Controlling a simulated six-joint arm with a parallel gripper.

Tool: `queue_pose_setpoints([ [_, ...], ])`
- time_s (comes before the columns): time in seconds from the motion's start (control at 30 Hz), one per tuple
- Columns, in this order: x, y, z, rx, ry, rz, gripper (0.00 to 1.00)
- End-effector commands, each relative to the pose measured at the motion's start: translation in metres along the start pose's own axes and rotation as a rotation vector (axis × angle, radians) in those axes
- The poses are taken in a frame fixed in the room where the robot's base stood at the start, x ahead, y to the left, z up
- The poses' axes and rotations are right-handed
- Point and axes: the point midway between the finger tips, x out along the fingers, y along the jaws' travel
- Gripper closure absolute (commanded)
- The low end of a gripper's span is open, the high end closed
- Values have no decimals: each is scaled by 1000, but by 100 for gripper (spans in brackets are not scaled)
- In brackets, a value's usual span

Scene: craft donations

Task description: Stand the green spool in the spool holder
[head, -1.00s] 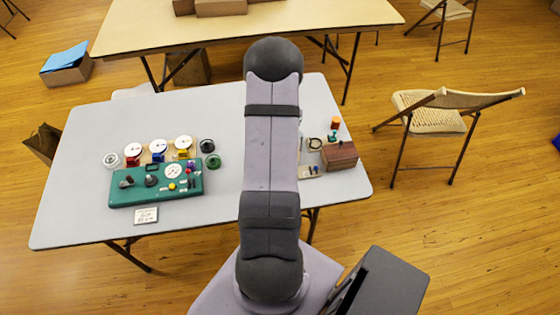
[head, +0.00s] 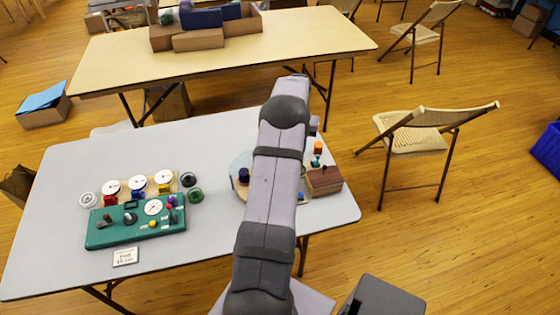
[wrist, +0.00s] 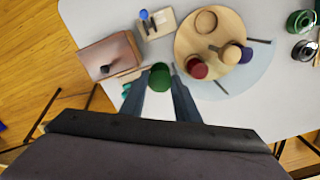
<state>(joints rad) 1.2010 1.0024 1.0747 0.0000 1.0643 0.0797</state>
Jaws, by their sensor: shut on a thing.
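In the wrist view, the green spool (wrist: 160,77) is between the fingertips of my gripper (wrist: 163,84), which is shut on it. The spool holder (wrist: 228,22) is a round wooden base just beyond and to the right of the gripper. A dark red spool (wrist: 197,68) and a purple-blue spool (wrist: 232,54) stand on it, and an empty-looking round place shows at its far side. The held spool appears apart from the holder; its height above the table is unclear. In the head view, my arm hides the gripper and green spool; the purple spool (head: 243,175) shows left of it.
A brown box (wrist: 105,57) and a small board with a blue-topped peg (wrist: 144,16) stand near the holder. A pale blue disc (wrist: 250,85) lies beside it. A teal console (head: 135,228) with dials stands at left. The table's middle is clear.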

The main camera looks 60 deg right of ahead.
Motion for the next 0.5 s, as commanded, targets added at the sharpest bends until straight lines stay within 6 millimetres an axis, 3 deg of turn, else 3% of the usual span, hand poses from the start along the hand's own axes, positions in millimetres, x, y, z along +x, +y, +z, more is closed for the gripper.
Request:
queue_pose_setpoints([
  [0.2, 13, 8, -24, 9, 0, 0, 86],
  [0.5, 27, 12, -45, 24, 0, 0, 86],
])
